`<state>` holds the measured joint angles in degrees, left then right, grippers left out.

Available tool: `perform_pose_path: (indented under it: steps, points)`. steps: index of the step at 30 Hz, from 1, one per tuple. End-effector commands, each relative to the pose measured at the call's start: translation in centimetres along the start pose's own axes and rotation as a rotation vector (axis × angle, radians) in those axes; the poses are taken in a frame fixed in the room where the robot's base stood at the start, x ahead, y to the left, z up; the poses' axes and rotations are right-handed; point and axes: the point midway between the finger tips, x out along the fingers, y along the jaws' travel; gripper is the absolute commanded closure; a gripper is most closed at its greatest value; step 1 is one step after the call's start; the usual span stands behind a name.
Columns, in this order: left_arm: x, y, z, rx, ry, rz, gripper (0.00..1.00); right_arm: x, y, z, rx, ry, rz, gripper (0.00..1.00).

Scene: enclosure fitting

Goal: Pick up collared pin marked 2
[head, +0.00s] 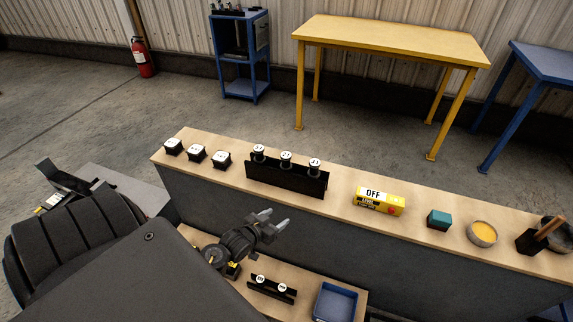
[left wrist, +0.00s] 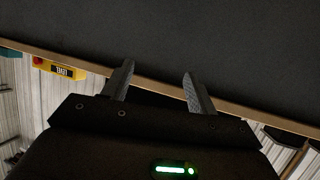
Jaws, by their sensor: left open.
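Three pins with round white marked tops stand in a long black rack (head: 285,178) on the upper ledge: a left one (head: 259,153), a middle one (head: 286,159) and a right one (head: 315,167). Two more white-topped pins (head: 260,279) (head: 282,287) sit in a small black holder on the lower shelf. The marks are too small to tell which is 2. My left gripper (head: 275,220) is open and empty, in front of the ledge's dark face, above and apart from the small holder. Its spread fingers show in the left wrist view (left wrist: 158,75). My right gripper is out of view.
The ledge (head: 340,189) also carries several black blocks with white tops (head: 197,153), a yellow OFF box (head: 379,200), a teal block (head: 439,219) and a bowl with yellow contents (head: 482,233). A blue tray (head: 323,316) is on the lower shelf.

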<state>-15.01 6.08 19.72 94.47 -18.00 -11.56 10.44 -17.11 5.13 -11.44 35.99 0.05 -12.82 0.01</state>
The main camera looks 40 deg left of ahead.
Motion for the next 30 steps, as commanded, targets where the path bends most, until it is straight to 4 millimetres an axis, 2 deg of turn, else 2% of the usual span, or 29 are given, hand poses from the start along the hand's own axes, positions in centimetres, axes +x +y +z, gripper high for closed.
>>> perform_pose_path:
  steps: [1, 3, 6, 9, 15, 24, 30]
  points:
    - [-0.6, -1.0, -3.9, 0.006, 0.079, -0.008, 0.42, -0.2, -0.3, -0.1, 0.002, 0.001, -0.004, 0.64]
    - [-1.4, -2.1, -8.2, 0.014, 0.179, -0.014, 0.42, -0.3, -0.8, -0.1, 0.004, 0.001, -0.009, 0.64]
    - [-2.6, -3.2, -12.6, 0.022, 0.290, -0.016, 0.42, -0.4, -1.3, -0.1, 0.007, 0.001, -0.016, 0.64]
    - [-3.5, -3.9, -15.2, 0.030, 0.360, -0.017, 0.42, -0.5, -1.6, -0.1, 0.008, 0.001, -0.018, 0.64]
    - [-3.7, -4.1, -16.4, 0.033, 0.389, -0.014, 0.42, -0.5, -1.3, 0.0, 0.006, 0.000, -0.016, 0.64]
    - [0.3, -4.2, -18.0, 0.031, 0.388, -0.015, 0.42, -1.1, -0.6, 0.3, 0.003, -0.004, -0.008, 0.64]
    - [1.3, -4.2, -18.2, 0.033, 0.386, -0.015, 0.42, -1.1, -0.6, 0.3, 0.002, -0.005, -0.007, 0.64]
